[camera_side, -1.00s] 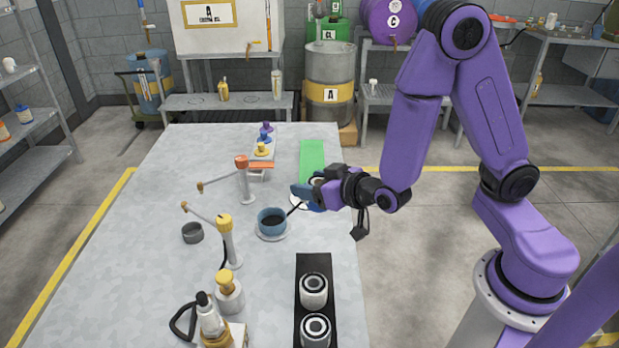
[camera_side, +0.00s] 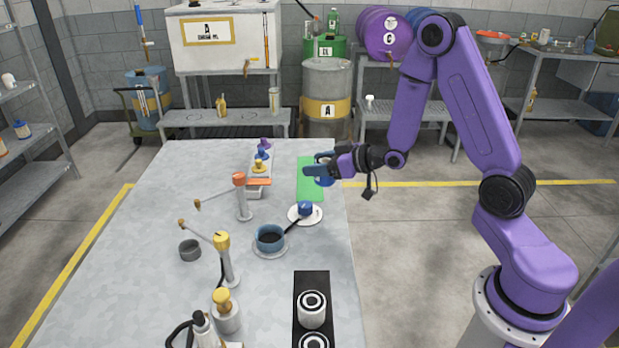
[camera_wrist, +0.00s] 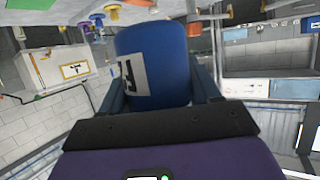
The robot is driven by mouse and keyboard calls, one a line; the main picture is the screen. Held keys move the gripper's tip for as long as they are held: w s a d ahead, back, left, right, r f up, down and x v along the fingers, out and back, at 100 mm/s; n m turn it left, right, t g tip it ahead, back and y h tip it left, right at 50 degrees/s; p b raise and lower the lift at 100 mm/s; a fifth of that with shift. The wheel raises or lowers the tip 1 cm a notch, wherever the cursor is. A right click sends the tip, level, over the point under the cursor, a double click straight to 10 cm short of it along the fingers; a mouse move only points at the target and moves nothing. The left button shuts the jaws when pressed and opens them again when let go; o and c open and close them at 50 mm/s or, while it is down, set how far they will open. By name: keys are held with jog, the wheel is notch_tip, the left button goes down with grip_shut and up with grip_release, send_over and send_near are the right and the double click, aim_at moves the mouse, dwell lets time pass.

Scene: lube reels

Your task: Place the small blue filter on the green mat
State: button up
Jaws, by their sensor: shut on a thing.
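A blue filter (camera_wrist: 155,65) with a white label fills the middle of the wrist view, between my two fingers. In the side view the held blue filter (camera_side: 326,181) shows only partly, behind and below my gripper (camera_side: 318,170). My gripper is shut on it, with the arm reaching in from the right. The green mat (camera_side: 309,188) lies near the table's far right edge. The filter is over or close to the mat's right side; whether it touches the mat, I cannot tell.
A white plate (camera_side: 298,219) with a small blue object (camera_side: 305,208) is just in front of the mat. A blue cup (camera_side: 270,238) on a saucer and an orange-topped post (camera_side: 242,197) stand to the left. A black tray (camera_side: 312,280) carries white-and-black reels.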

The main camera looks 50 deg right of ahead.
jog(key=s+d+n, duration=0.1)
jog(key=d, duration=0.4)
jog(key=y, duration=0.1)
send_over(305, 191)
jog(key=s, duration=0.1)
jog(key=shift+g, duration=0.3)
notch_tip(305, 191, down, 9)
jog(key=shift+a+f, duration=0.15)
jog(key=shift+f, duration=0.05)
jog(key=shift+w+f, duration=0.45)
jog(key=shift+f, duration=1.65)
jog(key=shift+f, duration=0.1)
jog(key=o, duration=1.3)
